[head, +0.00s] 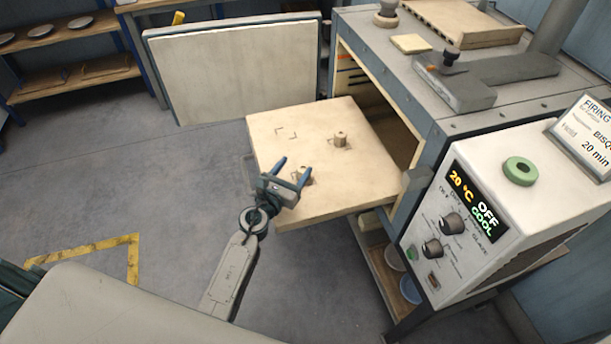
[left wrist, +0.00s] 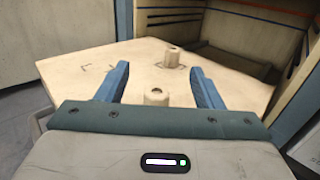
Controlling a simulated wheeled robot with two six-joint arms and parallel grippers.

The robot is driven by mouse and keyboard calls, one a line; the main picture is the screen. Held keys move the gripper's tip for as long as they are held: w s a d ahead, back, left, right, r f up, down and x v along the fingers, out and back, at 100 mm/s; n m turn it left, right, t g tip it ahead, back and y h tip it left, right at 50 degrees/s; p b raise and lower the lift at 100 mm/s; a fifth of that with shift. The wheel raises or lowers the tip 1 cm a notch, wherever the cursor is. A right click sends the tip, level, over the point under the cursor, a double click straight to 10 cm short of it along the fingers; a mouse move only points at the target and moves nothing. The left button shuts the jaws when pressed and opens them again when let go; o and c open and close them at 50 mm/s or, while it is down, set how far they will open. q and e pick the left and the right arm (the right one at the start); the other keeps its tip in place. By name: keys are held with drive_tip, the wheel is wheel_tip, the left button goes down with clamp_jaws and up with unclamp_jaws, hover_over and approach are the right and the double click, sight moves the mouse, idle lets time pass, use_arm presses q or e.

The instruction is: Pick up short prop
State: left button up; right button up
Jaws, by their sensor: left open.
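Two small beige cylindrical props with a hole in the top stand on the pulled-out shelf (head: 285,125). One prop (head: 340,139) stands near the shelf's middle; it also shows farther off in the left wrist view (left wrist: 174,56). The other prop (head: 304,176) stands near the shelf's front edge, partly hidden by my gripper. In the left wrist view this nearer prop (left wrist: 157,97) shows between the fingers, its lower part hidden by the gripper body. My left gripper (head: 293,169) is open, its blue fingers pointing over the shelf. My right gripper is not in view.
The shelf sticks out of the open kiln (head: 460,125), whose door (head: 235,70) is swung open to the left. The control box (head: 500,200) stands to the right. Dark corner marks lie on the shelf's far left, with bare space around them.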

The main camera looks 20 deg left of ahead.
sight(306, 165)
use_arm(q)
wheel_tip(306, 165, down, 6)
drive_tip(key=b, duration=0.4)
drive_tip(key=shift+f, duration=0.2)
drive_tip(key=shift+w+d+r+p, duration=0.15)
drive_tip(key=shift+w+r+p, duration=0.3)
drive_tip(key=shift+w+r, duration=0.15)
drive_tip(key=shift+w+d+f, duration=0.1)
drive_tip(key=shift+w+f, duration=0.05)
drive_tip(key=shift+w, duration=0.55)
drive_tip(key=w, duration=0.3)
drive_tip(key=w+d, duration=0.1)
drive_tip(key=w, duration=0.1)
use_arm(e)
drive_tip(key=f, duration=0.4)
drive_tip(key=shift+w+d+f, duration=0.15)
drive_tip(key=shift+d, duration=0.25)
use_arm(q)
drive_tip(key=shift+s, duration=0.1)
drive_tip(key=shift+c, duration=0.2)
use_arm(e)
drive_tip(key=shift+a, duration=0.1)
use_arm(q)
drive_tip(key=c, duration=1.1)
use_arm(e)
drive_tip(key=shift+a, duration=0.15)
